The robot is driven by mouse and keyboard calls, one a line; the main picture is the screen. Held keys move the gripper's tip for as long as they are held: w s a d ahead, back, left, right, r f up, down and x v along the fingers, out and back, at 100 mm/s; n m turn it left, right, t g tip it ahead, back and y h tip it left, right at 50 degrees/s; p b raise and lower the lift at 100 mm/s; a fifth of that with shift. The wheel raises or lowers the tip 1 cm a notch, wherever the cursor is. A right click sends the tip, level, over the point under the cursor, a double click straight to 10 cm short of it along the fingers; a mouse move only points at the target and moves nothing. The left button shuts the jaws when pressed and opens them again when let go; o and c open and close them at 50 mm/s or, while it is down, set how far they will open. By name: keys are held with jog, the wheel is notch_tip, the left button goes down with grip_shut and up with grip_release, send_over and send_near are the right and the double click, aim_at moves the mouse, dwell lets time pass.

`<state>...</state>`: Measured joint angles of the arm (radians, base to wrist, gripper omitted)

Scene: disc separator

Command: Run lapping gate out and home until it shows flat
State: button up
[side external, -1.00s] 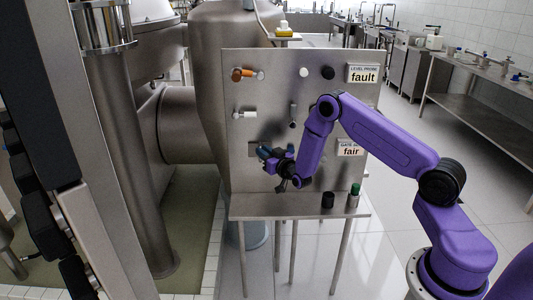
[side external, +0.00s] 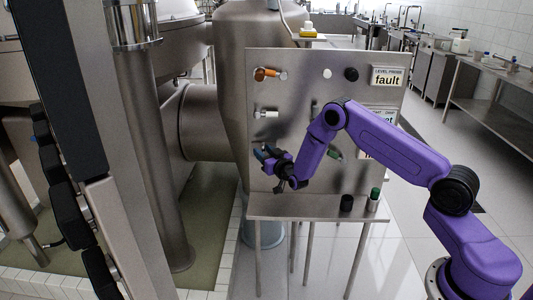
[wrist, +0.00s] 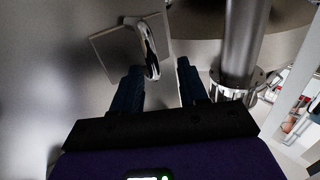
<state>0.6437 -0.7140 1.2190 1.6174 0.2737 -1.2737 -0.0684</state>
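The steel panel (side external: 290,70) stands upright on a small steel table. My gripper (side external: 264,154) is at the panel's lower left. The wrist view shows my gripper (wrist: 160,68) open, its two dark fingers apart. A shiny curved handle (wrist: 150,50) stands on a square plate (wrist: 112,52) ahead of them. The handle's near end appears between the fingers, closer to the left one, with no grip on it. In the side view my gripper hides this handle. The gate's readout (side external: 366,154) is mostly covered by my arm; only a bit of red shows.
The level probe readout (side external: 387,80) says "fault". Another readout (side external: 388,117) is partly hidden, ending in "et". An orange knob (side external: 266,74) and a white handle (side external: 266,114) are above my gripper. Black (side external: 347,203) and green-topped (side external: 374,199) items stand on the table (side external: 300,206).

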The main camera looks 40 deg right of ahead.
jog(key=s+a, duration=0.3)
jog(key=s, duration=1.4)
jog(key=shift+a, duration=0.15)
dwell(0.8)
